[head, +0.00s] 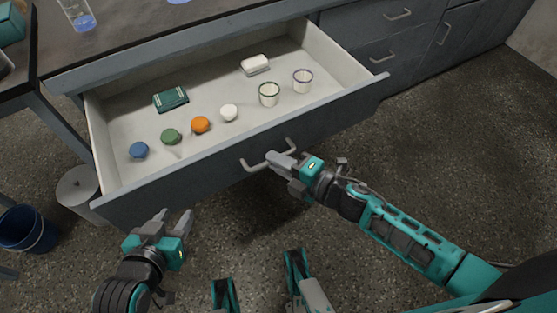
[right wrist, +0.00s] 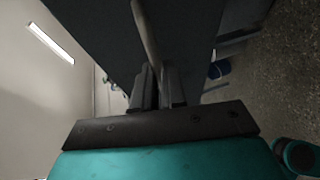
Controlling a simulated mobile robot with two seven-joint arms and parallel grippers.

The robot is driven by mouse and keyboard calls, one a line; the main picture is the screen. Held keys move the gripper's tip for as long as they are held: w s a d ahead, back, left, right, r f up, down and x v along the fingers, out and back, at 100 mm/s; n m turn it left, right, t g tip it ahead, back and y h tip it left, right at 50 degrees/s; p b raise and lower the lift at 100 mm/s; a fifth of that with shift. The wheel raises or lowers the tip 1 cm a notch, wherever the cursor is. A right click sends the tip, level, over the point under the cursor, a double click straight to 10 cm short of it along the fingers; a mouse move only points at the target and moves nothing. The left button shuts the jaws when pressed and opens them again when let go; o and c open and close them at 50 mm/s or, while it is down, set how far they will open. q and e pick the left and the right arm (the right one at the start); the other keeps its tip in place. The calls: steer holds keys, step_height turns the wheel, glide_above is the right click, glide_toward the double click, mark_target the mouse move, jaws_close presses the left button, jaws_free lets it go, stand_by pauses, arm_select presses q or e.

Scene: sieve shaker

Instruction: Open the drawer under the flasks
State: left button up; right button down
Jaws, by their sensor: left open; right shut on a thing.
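The drawer (head: 240,162) is pulled far out from the bench, and its inside is in plain view. My right gripper (head: 270,161) is shut on the drawer's handle (head: 250,166), a grey bar on the front panel. In the right wrist view the handle (right wrist: 146,40) runs down between my right gripper's fingers (right wrist: 157,90). My left gripper (head: 176,219) is open and empty, in front of the drawer's left part and apart from it. A flask (head: 80,16) with blue liquid stands on the bench top at the upper left, partly cut off.
In the drawer lie a teal box (head: 171,99), a white block (head: 255,65), two cups (head: 269,95) and several round lids (head: 200,124). A bin (head: 78,187) and a blue bucket (head: 27,229) stand on the floor at left. Closed drawers (head: 385,54) are at right.

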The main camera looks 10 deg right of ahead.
stand_by(0.3)
steer(key=c, duration=1.2)
jaws_free()
steer(key=shift+s+d, duration=0.1)
arm_select(q)
steer(key=shift+r+p, duration=0.75)
arm_select(e)
steer(key=v, duration=1.2)
steer(key=shift+s+d, duration=0.25)
arm_select(q)
step_height(320, 180, up, 6)
steer(key=s+a+y+p, duration=0.1)
steer(key=a+p, duration=0.1)
steer(key=p, duration=0.8)
steer(key=shift+s+a, duration=0.3)
steer(key=shift+a, duration=0.1)
arm_select(e)
step_height(320, 180, up, 6)
steer(key=s+d+m+g+h, duration=0.1)
steer(key=m+h, duration=0.7)
steer(key=m, duration=1.4)
steer(key=shift+s+r+m, duration=0.2)
steer(key=shift+s+m, duration=0.1)
steer(key=shift+m, duration=0.1)
